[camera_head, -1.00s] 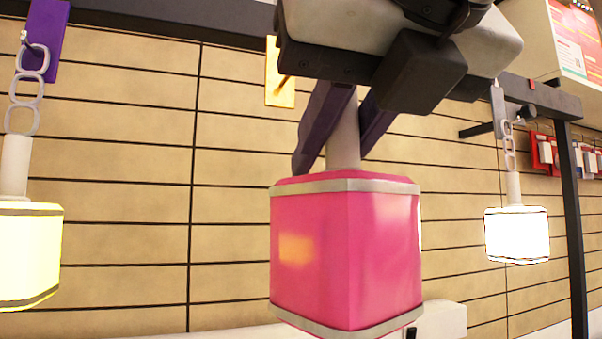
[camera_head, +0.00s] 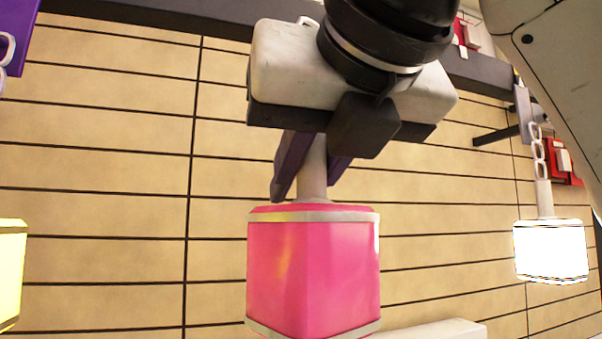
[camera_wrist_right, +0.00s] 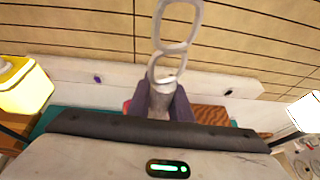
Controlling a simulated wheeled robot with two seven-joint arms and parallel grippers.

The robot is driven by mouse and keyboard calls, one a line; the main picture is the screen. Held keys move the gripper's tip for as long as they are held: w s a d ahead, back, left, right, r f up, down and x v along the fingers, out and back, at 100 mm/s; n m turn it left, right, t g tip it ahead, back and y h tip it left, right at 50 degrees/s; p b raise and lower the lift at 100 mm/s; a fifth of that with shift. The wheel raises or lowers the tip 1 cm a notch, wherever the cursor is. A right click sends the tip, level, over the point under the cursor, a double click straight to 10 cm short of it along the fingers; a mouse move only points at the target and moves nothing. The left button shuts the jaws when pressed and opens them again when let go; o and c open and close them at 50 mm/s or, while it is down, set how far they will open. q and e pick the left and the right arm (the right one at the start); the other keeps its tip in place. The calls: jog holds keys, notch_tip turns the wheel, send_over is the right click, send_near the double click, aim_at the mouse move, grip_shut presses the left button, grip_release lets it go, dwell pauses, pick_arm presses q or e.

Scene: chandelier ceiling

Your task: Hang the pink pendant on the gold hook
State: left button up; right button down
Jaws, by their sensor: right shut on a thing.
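The pink pendant (camera_head: 313,270) hangs upright below my right gripper (camera_head: 312,175), whose dark purple fingers are shut on its pale stem. In the right wrist view the stem (camera_wrist_right: 160,103) sits between the fingers (camera_wrist_right: 160,112), and the pendant's pale chain links (camera_wrist_right: 176,28) extend away from the gripper across the view. In the head view the chain is mostly hidden behind the gripper body. The gold hook shows in neither current view; its former spot in the head view is covered by the gripper. My left gripper is not in view.
A dark rail (camera_head: 150,14) runs along the top of the tan slatted wall (camera_head: 100,170). A lit white pendant (camera_head: 550,250) hangs at right, a yellow one (camera_head: 10,270) at the left edge, near a purple plate (camera_head: 17,30).

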jog(key=w, duration=0.1)
jog(key=w+a+p, duration=0.1)
jog(key=shift+w+r, duration=0.1)
jog(key=shift+w, duration=0.6)
dwell(0.8)
jog(key=shift+w+a, duration=0.2)
jog(key=shift+w, duration=0.3)
jog(key=shift+w+a, duration=0.2)
jog(key=shift+w, duration=0.45)
jog(key=shift+w+a, duration=0.25)
jog(key=shift+w, duration=0.35)
jog(key=shift+f, duration=0.2)
